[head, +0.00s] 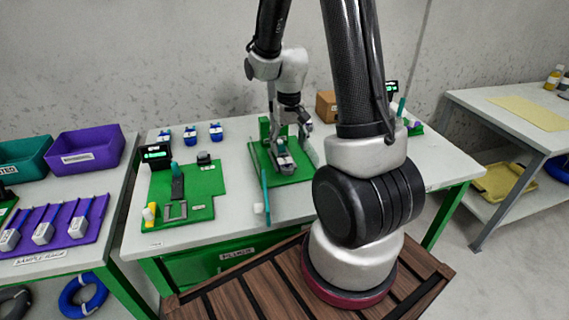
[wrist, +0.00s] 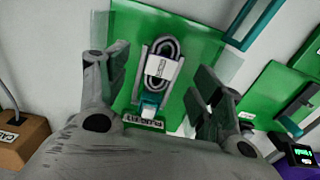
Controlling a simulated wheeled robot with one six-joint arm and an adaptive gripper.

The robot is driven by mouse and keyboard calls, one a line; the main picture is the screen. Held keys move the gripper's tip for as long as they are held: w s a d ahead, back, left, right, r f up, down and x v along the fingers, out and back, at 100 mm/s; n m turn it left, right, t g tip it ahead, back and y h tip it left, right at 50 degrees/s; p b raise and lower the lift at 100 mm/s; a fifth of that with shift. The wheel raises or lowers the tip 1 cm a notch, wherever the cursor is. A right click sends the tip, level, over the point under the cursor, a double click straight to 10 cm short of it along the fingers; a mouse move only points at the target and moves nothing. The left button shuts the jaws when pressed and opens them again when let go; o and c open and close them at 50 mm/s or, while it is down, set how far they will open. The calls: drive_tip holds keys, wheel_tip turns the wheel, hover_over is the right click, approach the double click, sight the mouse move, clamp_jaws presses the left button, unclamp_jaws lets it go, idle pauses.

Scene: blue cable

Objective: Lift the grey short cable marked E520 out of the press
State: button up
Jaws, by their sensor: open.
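The grey short cable (wrist: 162,62) is a dark coil with a white label band, too small to read, and a teal plug end (wrist: 150,102). It lies in a light cradle on the green plate of the press (wrist: 200,32), which has a "PLUG FIT" label. In the head view the press plate (head: 299,177) is on the middle table, and the cable is partly hidden under my arm. My gripper (wrist: 162,66) is open, its fingers on either side of the cable, and nothing is held. My gripper (head: 290,118) also shows above the press in the head view.
A teal bar (head: 265,190) and clear panels (wrist: 236,65) stand beside the press plate. Another green fixture (head: 204,185) with a display is to the left, with several blue-and-white items (head: 190,136) behind. A brown box (wrist: 22,140) is close by.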

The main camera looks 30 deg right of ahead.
sight(286, 162)
drive_tip(key=f, duration=0.6)
drive_tip(key=shift+w+a+f, duration=0.25)
drive_tip(key=shift+w+f, duration=0.1)
drive_tip(key=shift+f, duration=0.05)
drive_tip(key=shift+c, duration=0.2)
drive_tip(key=c, duration=1.1)
